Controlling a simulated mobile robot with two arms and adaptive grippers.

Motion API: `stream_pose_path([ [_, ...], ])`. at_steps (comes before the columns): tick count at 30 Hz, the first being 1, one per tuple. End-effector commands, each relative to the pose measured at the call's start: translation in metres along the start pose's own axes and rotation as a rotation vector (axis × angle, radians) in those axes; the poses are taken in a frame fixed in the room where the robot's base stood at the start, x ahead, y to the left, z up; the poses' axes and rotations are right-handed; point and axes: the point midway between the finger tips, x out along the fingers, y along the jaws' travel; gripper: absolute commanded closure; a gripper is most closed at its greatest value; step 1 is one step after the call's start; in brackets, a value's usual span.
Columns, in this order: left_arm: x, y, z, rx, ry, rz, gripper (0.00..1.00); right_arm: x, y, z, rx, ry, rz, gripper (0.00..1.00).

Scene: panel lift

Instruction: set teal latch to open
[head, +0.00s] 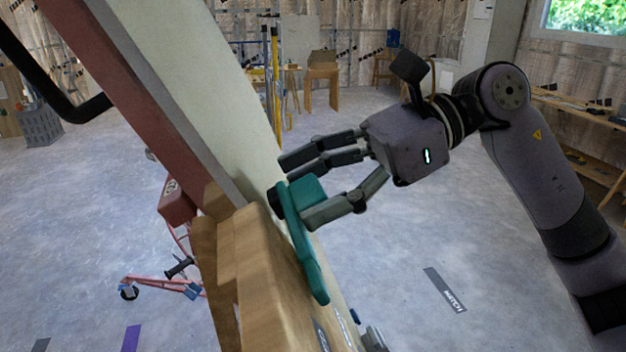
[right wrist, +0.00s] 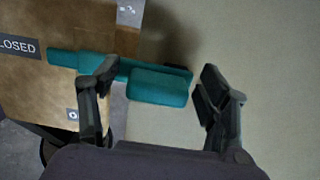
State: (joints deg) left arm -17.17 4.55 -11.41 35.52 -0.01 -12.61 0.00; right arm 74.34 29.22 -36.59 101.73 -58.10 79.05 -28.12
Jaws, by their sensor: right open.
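The teal latch (head: 312,262) is a long flat bar with a raised block, mounted on the edge of a wooden panel. Its dark pivot end is beside the pale upright. My right gripper (head: 296,189) is open, with its fingers on either side of the teal block. In the right wrist view the teal latch (right wrist: 158,86) lies across the picture, its block between the open right fingers (right wrist: 160,70). The left finger overlaps the bar; contact is unclear. The bar's left end is next to a CLOSED label (right wrist: 18,46). My left gripper is not in view.
The wooden panel (head: 258,265) and pale upright (head: 215,75) stand close to the right fingers. A red wheeled frame (head: 165,284) is on the floor behind the panel. The floor to the right is mostly clear, with a dark label strip (head: 444,289).

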Motion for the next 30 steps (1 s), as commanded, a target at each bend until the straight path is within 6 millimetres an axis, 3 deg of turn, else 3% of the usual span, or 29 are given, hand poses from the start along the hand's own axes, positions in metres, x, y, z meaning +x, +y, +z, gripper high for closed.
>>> stream_pose_path([
  [4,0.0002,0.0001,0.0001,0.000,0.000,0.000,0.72,0.0000,-0.0001,-0.0003,0.000,0.000,0.000,0.31],
  [30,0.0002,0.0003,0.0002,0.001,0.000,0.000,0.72,0.0002,0.0002,-0.0006,0.001,0.001,0.002,0.89],
])
